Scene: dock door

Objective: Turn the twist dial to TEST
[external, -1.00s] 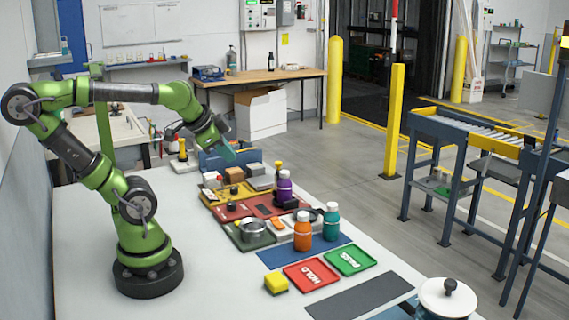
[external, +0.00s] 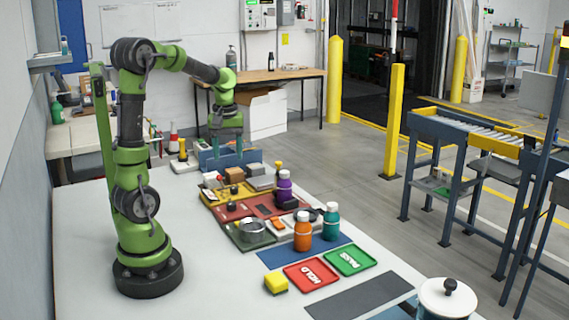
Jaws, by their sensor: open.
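My gripper (external: 228,149) points down at the far end of the white table, over or just beside a blue bin (external: 210,160). Its two fingers are apart and I see nothing between them. I cannot pick out the twist dial or its TEST mark with certainty. A small dark knob (external: 231,206) on the coloured trays, nearer the camera than the gripper, may be it, but it is too small to read.
Coloured trays with small parts (external: 262,208) run along the table. A purple bottle (external: 284,188), an orange bottle (external: 303,232) and a teal bottle (external: 331,222) stand upright near them. Red HOLD (external: 311,275) and green PASS (external: 350,260) trays lie in front.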

